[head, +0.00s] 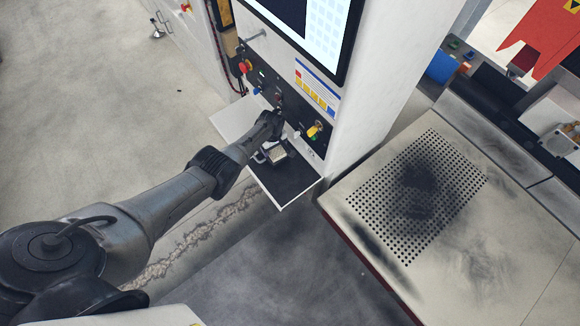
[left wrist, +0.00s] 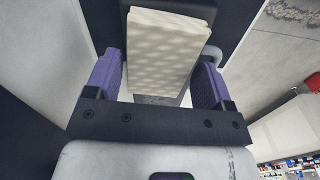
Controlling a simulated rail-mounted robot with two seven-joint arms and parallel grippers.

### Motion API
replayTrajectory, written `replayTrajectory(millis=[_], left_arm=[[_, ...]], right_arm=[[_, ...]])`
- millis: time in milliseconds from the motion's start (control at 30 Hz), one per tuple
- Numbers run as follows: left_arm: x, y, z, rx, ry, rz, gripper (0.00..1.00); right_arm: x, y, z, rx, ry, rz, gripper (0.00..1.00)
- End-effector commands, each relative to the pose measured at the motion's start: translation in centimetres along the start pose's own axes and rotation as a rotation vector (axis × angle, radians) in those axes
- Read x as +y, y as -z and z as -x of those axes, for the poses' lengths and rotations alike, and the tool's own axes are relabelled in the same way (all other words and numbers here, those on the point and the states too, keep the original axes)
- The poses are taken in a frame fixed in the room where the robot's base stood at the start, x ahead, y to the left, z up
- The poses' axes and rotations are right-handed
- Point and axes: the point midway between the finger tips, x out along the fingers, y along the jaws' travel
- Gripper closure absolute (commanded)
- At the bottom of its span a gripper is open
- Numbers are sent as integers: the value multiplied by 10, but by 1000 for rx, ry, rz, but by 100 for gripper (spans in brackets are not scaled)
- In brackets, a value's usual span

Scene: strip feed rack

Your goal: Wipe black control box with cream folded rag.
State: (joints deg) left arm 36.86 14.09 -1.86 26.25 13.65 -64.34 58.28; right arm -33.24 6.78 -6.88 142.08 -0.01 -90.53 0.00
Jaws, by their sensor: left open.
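The cream folded rag (head: 277,154) is on or just above the dark-topped shelf below the machine's control panel. In the left wrist view the rag (left wrist: 168,48) is a thick pale block between and beyond my purple fingertips, with a dark grey surface under its near end. My left gripper (head: 269,153) is over the shelf at the rag; its fingers (left wrist: 157,80) are apart, one on each side, with gaps visible. The black control box (head: 290,112), a dark panel with red, blue and yellow-green controls, is just behind the gripper and partly hidden by my arm. My right gripper is out of view.
The shelf (head: 289,188) juts from the white cabinet (head: 375,80), below a screen (head: 325,25). A perforated, soot-stained table (head: 340,205) stands at right. A blue container (head: 442,67) and a red banner (head: 540,40) are at upper right. Floor at left is clear.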

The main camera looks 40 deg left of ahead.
Motion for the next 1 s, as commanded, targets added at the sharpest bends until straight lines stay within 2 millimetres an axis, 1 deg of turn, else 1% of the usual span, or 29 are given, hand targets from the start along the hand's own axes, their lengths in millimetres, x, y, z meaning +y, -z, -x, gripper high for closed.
replayTrajectory(millis=[67, 300, 400, 733, 867, 1000], left_arm=[[0, 0, 0, 0, 0, 0, 26], [0, 0, 0, 0, 0, 0, 49], [0, 0, 0, 0, 0, 0, 57], [-1, 3, -1, 1, 0, 1, 57], [-2, 11, -2, 1, 1, 1, 57], [-4, 23, -3, 1, 0, 1, 57]], right_arm=[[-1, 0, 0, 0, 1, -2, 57], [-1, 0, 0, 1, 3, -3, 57], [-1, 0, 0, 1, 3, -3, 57], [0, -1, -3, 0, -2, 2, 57], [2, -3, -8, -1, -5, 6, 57], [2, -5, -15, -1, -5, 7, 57]])
